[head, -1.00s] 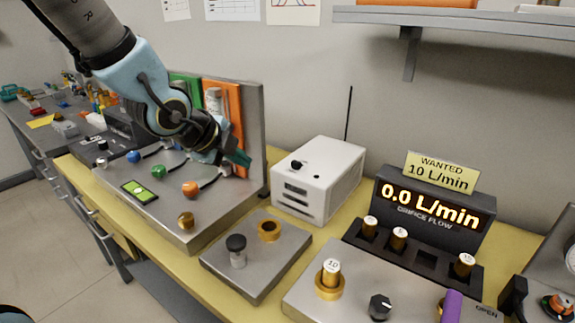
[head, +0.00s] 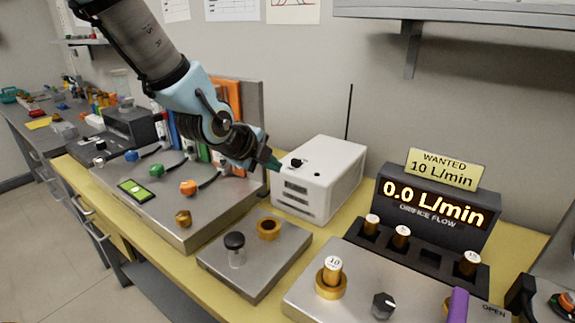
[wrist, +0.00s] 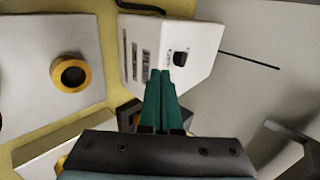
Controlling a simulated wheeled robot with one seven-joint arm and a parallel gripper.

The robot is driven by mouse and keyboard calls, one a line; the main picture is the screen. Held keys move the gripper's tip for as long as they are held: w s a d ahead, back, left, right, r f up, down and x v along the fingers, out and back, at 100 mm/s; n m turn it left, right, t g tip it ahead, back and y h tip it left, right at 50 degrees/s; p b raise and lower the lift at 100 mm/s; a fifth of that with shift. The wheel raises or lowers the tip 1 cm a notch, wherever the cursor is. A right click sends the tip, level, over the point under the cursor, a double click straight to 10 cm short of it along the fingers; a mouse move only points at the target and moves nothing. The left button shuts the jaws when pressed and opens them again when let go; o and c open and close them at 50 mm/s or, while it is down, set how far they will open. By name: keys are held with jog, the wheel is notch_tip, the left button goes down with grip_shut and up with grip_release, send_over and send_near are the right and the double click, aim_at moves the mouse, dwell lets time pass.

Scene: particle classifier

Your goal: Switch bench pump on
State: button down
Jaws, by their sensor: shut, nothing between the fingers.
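The white bench pump (head: 318,182) stands at the back of the yellow bench in the head view, with a thin black antenna behind it. A black rocker switch (head: 296,162) sits on its top. My gripper (head: 276,164) is shut and empty, its green fingertips close to the pump's upper left edge. In the wrist view the shut green fingers (wrist: 161,75) point at the pump (wrist: 170,45), just below the switch (wrist: 181,58). I cannot tell whether the fingertips touch the pump.
The orifice flow display (head: 437,206) reads 0.0 L/min, and the sign (head: 442,170) above it says wanted 10 L/min. A metal plate with a brass ring (head: 269,228) lies in front of the pump. A shelf (head: 460,20) hangs at upper right.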

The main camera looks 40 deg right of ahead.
aim_at(296, 160)
jog(key=shift+w+d+f+p, duration=0.25)
jog(key=shift+d+p, duration=0.05)
jog(key=shift+d, duration=0.6)
jog(key=shift+w+d+f+p, duration=0.25)
jog(key=shift+d+p, duration=0.05)
jog(key=shift+d, duration=0.6)
jog(key=shift+w+d+f+p, duration=0.25)
jog(key=shift+d+p, duration=0.05)
jog(key=shift+d, duration=0.6)
jog(key=shift+w+d+f+b, duration=0.1)
jog(key=shift+w+d+b, duration=0.05)
jog(key=shift+d+b, duration=0.45)
jog(key=shift+w+d+f+b, duration=0.1)
jog(key=shift+d+b, duration=0.25)
jog(key=shift+d, duration=0.3)
jog(key=shift+d+r, duration=0.15)
jog(key=shift+r, duration=0.05)
